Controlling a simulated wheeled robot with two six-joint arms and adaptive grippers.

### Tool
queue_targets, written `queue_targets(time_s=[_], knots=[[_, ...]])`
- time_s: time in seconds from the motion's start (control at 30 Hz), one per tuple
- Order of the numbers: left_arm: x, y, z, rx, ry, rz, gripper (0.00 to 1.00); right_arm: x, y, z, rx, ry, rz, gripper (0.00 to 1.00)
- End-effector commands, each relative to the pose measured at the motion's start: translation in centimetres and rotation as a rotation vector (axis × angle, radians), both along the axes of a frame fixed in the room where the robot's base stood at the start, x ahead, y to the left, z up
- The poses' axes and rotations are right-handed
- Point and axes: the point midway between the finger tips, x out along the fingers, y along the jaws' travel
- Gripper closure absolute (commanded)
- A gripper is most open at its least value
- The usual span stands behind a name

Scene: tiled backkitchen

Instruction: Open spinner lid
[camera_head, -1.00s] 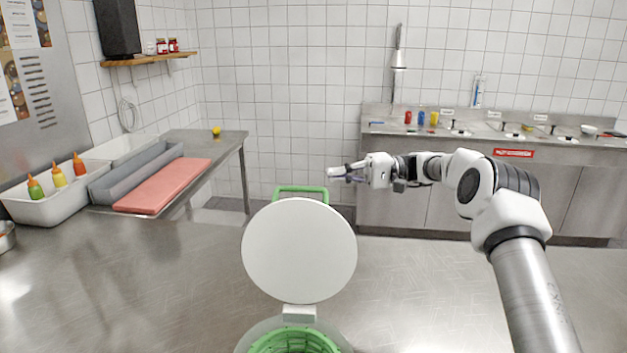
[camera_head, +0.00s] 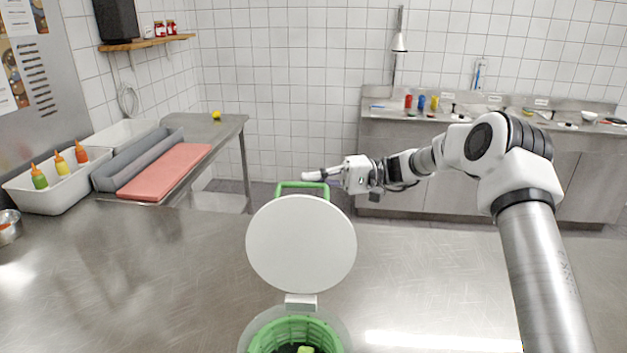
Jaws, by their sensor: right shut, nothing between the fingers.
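The salad spinner stands at the bottom middle of the steel counter, with its green basket (camera_head: 312,329) showing. Its round white lid (camera_head: 301,243) stands raised and open on the hinge behind the basket. A green handle (camera_head: 290,186) shows above the lid's top edge. My right gripper (camera_head: 308,176) is shut and empty, just above and beside the green handle; I cannot tell whether it touches the handle. Something small and light green lies in the basket. My left gripper is not in view.
At the left are a white bin with squeeze bottles (camera_head: 62,165), a grey tray (camera_head: 130,163) and a red board (camera_head: 165,170). A back counter (camera_head: 430,160) runs along the tiled wall.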

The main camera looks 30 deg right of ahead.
Motion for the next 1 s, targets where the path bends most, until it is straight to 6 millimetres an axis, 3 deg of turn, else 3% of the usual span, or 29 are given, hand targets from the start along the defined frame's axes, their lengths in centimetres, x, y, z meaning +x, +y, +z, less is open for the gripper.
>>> queue_targets(time_s=[0.3,0.77,0.87,1.0], knots=[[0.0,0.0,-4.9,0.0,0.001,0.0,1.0,-3.3,2.0,1.0,-0.083,-0.135,0.0,1.0],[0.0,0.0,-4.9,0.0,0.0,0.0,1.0,-3.8,2.3,1.7,-0.099,-0.155,0.001,1.0],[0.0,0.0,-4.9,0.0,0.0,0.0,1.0,-4.0,1.5,1.8,-0.097,-0.157,-0.001,1.0],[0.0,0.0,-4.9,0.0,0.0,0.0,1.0,-4.8,-1.2,1.9,-0.096,-0.158,-0.004,1.0]])
